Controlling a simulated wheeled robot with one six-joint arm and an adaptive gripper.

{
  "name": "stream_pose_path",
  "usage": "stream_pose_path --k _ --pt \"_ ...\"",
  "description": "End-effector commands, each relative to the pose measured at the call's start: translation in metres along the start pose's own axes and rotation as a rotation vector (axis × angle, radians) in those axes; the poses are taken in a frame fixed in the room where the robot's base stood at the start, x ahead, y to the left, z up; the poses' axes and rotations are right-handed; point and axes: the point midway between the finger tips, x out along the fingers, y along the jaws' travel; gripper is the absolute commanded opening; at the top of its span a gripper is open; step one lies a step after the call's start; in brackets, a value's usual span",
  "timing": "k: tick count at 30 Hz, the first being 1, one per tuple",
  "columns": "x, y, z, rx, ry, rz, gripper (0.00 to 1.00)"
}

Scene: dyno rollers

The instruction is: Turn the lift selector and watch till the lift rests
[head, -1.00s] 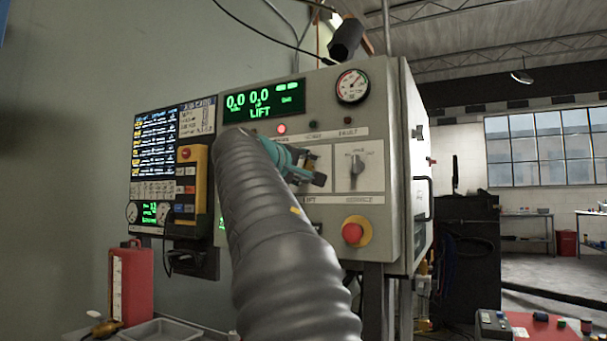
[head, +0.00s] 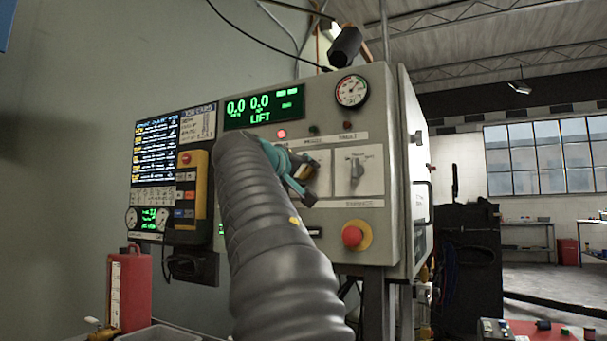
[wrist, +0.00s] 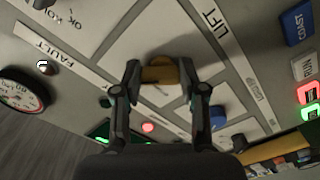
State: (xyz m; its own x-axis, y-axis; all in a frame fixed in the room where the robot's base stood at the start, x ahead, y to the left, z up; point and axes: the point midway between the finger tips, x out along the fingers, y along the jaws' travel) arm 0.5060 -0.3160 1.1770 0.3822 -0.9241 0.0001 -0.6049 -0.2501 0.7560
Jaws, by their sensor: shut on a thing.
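The lift selector is an orange-brown knob (wrist: 159,74) on a pale panel, seen in the wrist view between my fingertips. My gripper (wrist: 160,76) is shut on it, one finger on each side. In the head view my teal gripper (head: 306,186) is at the cabinet face, left of another selector (head: 356,172), and partly hides the orange knob (head: 308,172). The green display (head: 263,104) reads 0.0, 0.0 and LIFT. A red lamp (head: 281,133) is lit below it. The lift itself is not seen.
A red stop button (head: 352,236) on yellow sits low on the cabinet (head: 385,110). A round gauge (head: 351,90) is at its top. A yellow pendant (head: 187,195) and a screen (head: 155,150) are to the left. A red can (head: 129,290) stands lower left.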

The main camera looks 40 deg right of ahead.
Motion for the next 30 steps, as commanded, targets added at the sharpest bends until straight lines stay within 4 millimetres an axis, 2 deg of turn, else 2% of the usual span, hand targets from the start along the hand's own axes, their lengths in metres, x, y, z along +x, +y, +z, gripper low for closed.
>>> stream_pose_path --k 4,5,6,8,20,23,30 --pt "0.0 -0.001 0.001 0.001 -0.002 -0.001 0.07" --pt "0.0 -0.001 0.001 0.001 -0.002 -0.001 0.44" --pt "0.0 -0.001 0.001 0.001 -0.002 -0.001 0.54" --pt "0.0 -0.001 0.001 0.0 -0.002 -0.001 0.67" --pt "-0.006 0.0 0.0 0.0 0.001 -0.002 0.67" --pt "-0.018 0.0 -0.001 0.0 0.004 -0.002 0.67" --pt "-0.064 0.0 -0.001 0.0 0.004 -0.004 0.67"
